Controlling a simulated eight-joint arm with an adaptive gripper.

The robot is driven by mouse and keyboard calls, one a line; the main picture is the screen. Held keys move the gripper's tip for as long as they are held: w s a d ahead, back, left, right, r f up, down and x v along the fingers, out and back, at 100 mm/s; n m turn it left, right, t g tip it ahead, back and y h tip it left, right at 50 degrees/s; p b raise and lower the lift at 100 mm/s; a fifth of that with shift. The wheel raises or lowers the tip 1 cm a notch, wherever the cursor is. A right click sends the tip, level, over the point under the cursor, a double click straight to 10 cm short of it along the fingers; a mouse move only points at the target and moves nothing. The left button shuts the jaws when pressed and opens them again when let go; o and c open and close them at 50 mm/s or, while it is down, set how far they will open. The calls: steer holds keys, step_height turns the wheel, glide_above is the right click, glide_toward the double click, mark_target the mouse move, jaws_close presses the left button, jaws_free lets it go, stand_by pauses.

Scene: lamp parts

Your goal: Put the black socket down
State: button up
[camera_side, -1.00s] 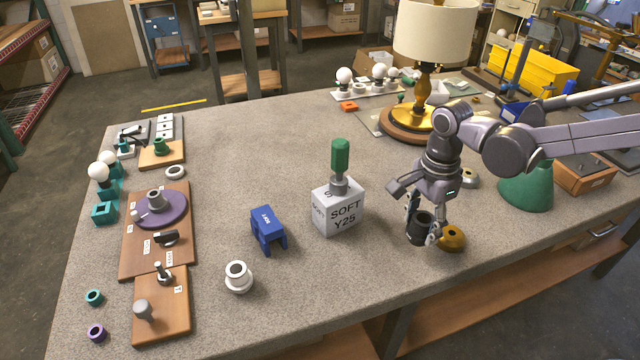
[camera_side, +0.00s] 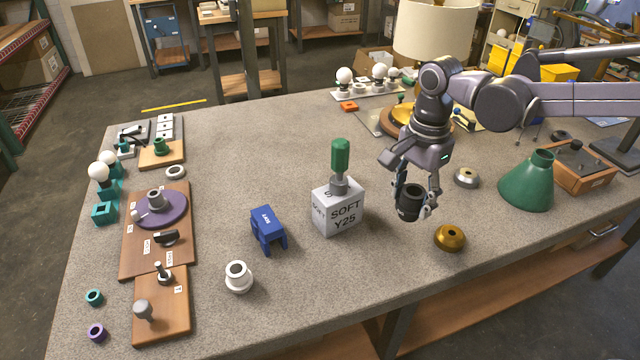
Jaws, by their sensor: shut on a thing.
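The black socket (camera_side: 411,203) is a short dark cylinder with an open top. My gripper (camera_side: 416,205) is shut on it, with a finger at its right side. The socket is upright or nearly so, and it appears to be held above the table (camera_side: 340,285). It is to the right of the grey SOFT Y25 block and up and left of the brass cup. The left finger is mostly hidden.
The grey block (camera_side: 338,212) with a green-handled tool (camera_side: 340,158) stands close on the left. The brass cup (camera_side: 450,237) lies to the lower right. A silver cup (camera_side: 466,177) and green cone shade (camera_side: 528,183) stand right. A lamp (camera_side: 434,35) stands behind my arm.

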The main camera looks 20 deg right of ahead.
steer(key=shift+n, duration=0.6)
steer(key=a+f, duration=0.2)
steer(key=a, duration=0.4)
steer(key=s+a+f, duration=0.1)
steer(key=a+f, duration=0.1)
steer(key=a, duration=0.4)
steer(key=a+f, duration=0.3)
steer(key=a, duration=0.4)
steer(key=shift+s+a, duration=0.1)
steer(key=shift+s, duration=0.05)
steer(key=shift+f, duration=2.1)
steer(key=shift+f, duration=0.1)
steer(key=o, duration=1.2)
steer(key=shift+c, duration=0.2)
